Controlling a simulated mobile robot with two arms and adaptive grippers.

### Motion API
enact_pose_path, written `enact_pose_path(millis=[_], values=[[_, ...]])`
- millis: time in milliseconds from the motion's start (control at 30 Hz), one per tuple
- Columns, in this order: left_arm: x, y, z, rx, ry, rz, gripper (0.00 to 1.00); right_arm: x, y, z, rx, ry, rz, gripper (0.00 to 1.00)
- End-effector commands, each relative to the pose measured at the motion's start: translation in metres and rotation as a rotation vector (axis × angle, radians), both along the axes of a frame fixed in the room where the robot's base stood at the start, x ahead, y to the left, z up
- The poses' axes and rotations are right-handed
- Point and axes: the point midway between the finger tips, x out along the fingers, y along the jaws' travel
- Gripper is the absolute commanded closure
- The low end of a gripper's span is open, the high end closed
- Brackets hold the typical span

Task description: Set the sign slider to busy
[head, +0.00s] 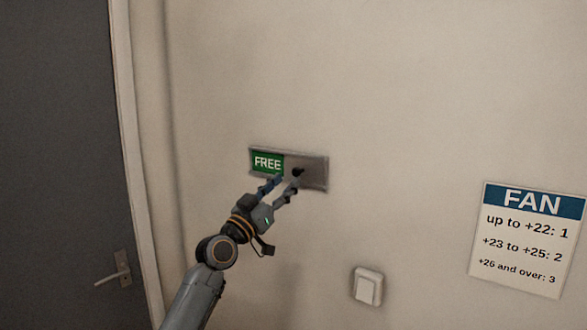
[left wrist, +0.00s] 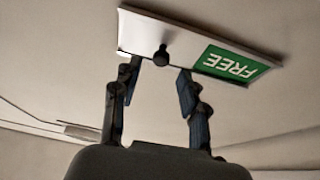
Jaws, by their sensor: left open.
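The sign (head: 312,179) is a flat grey plate on the wall. Its left part shows a green panel reading FREE (head: 267,163); the rest is covered by a grey slider plate. A dark knob (head: 298,172) stands out from the plate, and it also shows in the left wrist view (left wrist: 161,56). My left gripper (head: 283,184) is at the sign's lower edge, open. In the left wrist view its two fingers (left wrist: 160,78) stand apart, with the knob just beyond and between their tips. I cannot tell whether a finger touches the knob. My right gripper is not in view.
A white wall switch (head: 367,286) is below and right of the sign. A FAN notice (head: 528,240) hangs at the right. A dark door (head: 60,150) with a handle (head: 120,270) is at the left. The wall around the sign is bare.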

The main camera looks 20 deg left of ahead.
Motion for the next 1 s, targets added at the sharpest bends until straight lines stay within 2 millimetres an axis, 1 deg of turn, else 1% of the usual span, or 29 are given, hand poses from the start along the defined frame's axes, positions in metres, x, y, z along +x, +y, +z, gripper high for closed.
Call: enact_pose_path(millis=[33,100,300,433,667,700,767,800,900,1000], values=[[0.009,-0.003,0.007,-0.002,0.001,-0.001,0.57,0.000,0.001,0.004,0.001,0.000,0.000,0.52],[0.019,-0.007,0.010,0.000,0.001,0.001,0.57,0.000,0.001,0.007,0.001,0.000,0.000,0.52],[0.035,-0.013,0.015,-0.002,0.001,0.000,0.57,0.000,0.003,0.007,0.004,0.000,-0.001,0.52],[0.039,-0.014,0.016,0.000,0.001,0.001,0.57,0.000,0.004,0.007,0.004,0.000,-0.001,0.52],[0.039,-0.014,0.016,0.000,0.001,0.001,0.57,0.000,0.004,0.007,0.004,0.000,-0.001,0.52],[0.039,-0.014,0.016,0.000,0.001,0.001,0.61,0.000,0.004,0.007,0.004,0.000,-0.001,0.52],[0.039,-0.014,0.016,0.000,0.001,0.001,0.73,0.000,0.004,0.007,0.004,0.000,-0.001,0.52],[0.039,-0.014,0.016,0.000,0.001,0.001,0.81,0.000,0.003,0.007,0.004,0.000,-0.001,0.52],[0.039,-0.014,0.016,0.000,0.001,0.001,1.00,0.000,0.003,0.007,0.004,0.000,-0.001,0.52],[0.039,-0.014,0.016,0.000,0.001,0.001,1.00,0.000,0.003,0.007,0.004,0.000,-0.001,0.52]])
